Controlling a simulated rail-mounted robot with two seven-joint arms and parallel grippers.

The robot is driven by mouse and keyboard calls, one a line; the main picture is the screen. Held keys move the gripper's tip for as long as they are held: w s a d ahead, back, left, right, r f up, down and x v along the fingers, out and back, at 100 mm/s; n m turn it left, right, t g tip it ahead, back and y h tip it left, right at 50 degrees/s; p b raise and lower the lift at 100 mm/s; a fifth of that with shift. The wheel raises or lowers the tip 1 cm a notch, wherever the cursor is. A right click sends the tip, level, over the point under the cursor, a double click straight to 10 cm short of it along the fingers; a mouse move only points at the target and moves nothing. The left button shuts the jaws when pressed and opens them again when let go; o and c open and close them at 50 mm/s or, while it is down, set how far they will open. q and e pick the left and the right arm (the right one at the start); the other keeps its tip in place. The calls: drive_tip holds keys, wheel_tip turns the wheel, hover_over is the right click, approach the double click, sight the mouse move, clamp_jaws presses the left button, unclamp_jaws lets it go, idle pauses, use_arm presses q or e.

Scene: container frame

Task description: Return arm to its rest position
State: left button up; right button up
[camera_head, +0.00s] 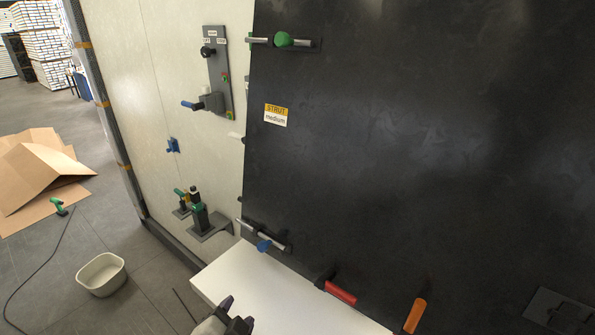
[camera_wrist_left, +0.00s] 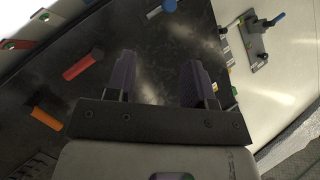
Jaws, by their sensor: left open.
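My left gripper (camera_head: 236,313) shows at the bottom of the head view, over the front of a white surface. Its two dark purple fingers are apart, and in the left wrist view the gripper (camera_wrist_left: 157,82) is open with nothing between the fingers. Behind the fingers in that view is the dark panel (camera_wrist_left: 150,40). The rest of the left arm is mostly out of the picture. My right gripper is in neither view.
The large dark panel (camera_head: 420,140) carries red (camera_head: 340,292) and orange (camera_head: 415,315) handles along its lower edge. A white shelf (camera_head: 250,290) juts out below it. Drills on holders (camera_head: 200,215) hang left. A white basin (camera_head: 101,274) and cardboard (camera_head: 38,175) lie on the floor.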

use_arm(q)
drive_tip(key=s+a+f+n+g+p, duration=0.1)
drive_tip(key=s+a+f+n+g, duration=0.1)
drive_tip(key=s+f, duration=0.4)
drive_tip(key=s+a+f+n+g+p, duration=0.2)
drive_tip(key=s+f, duration=0.4)
drive_tip(key=s, duration=0.7)
drive_tip(key=s+a+f+n+g+y+p, duration=0.1)
drive_tip(key=s+a+f+n+g, duration=0.3)
drive_tip(key=s, duration=0.6)
wheel_tip(320, 180, down, 2)
drive_tip(key=shift+s+a+f+g+p, duration=0.15)
drive_tip(key=shift+s+a+g+p, duration=0.25)
drive_tip(key=shift+a+g, duration=0.5)
drive_tip(key=shift+w, duration=0.1)
